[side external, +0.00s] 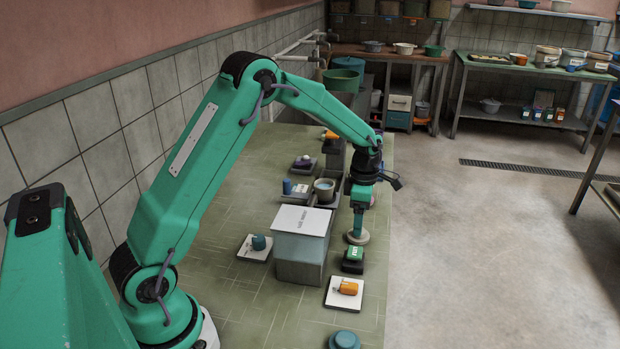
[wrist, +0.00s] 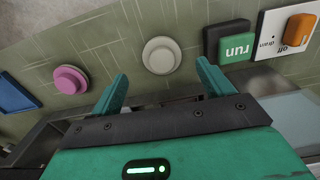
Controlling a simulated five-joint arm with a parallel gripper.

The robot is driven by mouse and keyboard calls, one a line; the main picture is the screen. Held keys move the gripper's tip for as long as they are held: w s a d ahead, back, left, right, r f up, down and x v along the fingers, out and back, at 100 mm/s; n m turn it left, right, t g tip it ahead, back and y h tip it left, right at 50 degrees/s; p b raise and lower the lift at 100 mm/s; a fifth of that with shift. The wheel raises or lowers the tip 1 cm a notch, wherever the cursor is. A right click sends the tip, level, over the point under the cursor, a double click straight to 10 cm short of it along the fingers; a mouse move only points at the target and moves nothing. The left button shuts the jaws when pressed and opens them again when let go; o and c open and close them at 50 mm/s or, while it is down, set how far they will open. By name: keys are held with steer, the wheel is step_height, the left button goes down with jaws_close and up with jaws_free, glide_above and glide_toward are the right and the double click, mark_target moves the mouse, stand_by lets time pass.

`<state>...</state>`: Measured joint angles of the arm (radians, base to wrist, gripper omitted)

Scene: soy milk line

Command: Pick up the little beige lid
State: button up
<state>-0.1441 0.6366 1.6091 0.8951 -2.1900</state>
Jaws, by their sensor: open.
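The little beige lid (wrist: 161,56) is a round disc with a raised knob, lying on the green tiled worktop. In the wrist view it lies just beyond my fingertips, between their lines. My gripper (wrist: 162,78) is open, its two green fingers apart with nothing between them. In the side external view my gripper (side external: 358,225) points down right over the beige lid (side external: 354,239), partly covering it. I cannot tell from this view whether the fingers touch it.
A green "run" button (side external: 353,257) stands close by the lid, with an orange switch (side external: 348,288) on a white plate beyond. A grey box (side external: 300,256) stands left of my gripper. A pink lid (wrist: 70,80) lies left of the beige one in the wrist view.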

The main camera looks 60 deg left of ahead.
steer(key=shift+s+d+f, duration=0.1)
steer(key=shift+f, duration=2.45)
steer(key=c, duration=1.1)
